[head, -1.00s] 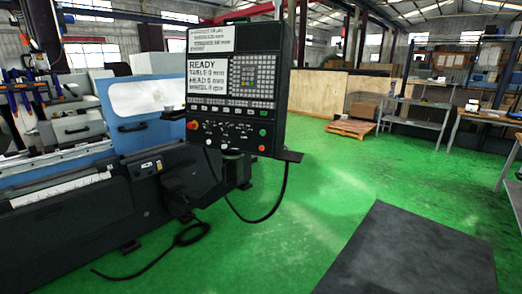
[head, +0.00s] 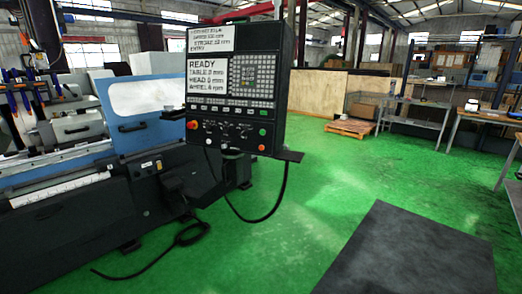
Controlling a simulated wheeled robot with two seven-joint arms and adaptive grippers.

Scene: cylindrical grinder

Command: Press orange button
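The black control panel (head: 236,90) of the grinder stands upright at the centre of the head view. A small orange button (head: 261,148) is at its lower right corner, just below a green button (head: 262,132). A larger orange-red knob (head: 193,125) sticks out at the panel's left edge. Neither of my grippers shows in the head view, and nothing touches the panel.
The blue and black grinder (head: 150,100) fills the left side. A small shelf (head: 289,156) juts from the panel's lower right, with a black cable hanging below. A dark mat (head: 410,255) lies at front right. The green floor between is clear.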

